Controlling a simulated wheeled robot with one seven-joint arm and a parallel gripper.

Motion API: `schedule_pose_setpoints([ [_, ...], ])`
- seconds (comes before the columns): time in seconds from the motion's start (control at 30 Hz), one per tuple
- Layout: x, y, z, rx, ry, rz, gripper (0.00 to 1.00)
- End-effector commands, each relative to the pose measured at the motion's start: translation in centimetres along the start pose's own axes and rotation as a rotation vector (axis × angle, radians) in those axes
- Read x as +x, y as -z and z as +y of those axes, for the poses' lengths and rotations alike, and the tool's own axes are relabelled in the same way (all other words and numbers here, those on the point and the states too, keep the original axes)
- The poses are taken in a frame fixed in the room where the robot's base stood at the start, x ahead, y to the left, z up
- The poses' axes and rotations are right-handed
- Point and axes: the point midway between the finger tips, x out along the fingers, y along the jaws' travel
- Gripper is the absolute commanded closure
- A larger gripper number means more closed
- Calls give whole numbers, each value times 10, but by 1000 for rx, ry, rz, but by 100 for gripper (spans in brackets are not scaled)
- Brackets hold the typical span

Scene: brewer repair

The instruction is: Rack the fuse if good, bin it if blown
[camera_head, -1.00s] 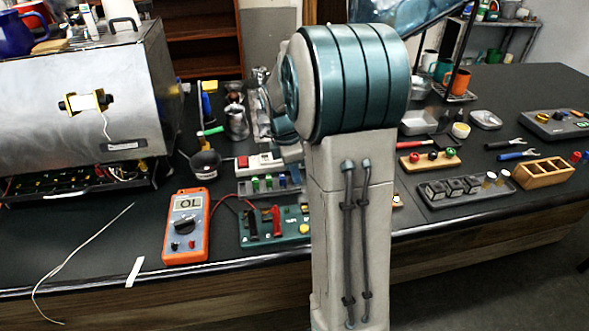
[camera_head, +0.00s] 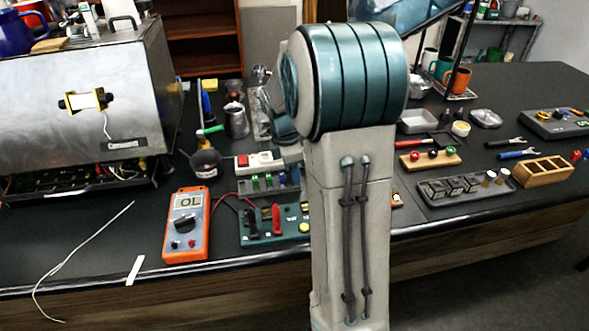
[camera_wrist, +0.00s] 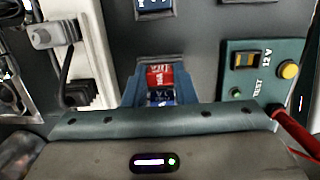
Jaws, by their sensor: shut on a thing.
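In the wrist view, my gripper (camera_wrist: 160,90) is shut on a small red piece with white marks, taken as the fuse (camera_wrist: 160,76). A blue part with pale lettering shows just below the red; I cannot tell whether it belongs to the same piece. The fuse's inner element cannot be made out. A grey rack with several green and blue pieces (camera_head: 268,183) stands behind the green test board (camera_head: 290,232). The board also shows right of my gripper in the wrist view (camera_wrist: 262,75). The orange multimeter (camera_head: 186,225) reads OL.
A red and white box (camera_head: 256,161) stands behind the rack. The steel brewer (camera_head: 85,110) fills the left. A wooden block (camera_head: 543,172) and a dark tray (camera_head: 465,190) lie at the right. A loose wire (camera_head: 85,245) lies on the bench's front left.

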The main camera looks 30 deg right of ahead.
Motion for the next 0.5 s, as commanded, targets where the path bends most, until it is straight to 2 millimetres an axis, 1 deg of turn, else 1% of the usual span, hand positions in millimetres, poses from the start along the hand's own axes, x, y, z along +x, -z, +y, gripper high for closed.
schedule_pose_setpoints([
  [0.33,0,0,0,0,-1,0,97],
  [0.37,0,0,0,0,-1,0,67],
  [0.4,0,0,0,0,-1,0,56],
  [0.43,0,0,0,0,-1,0,50],
  [0.5,0,0,0,0,0,0,50],
])
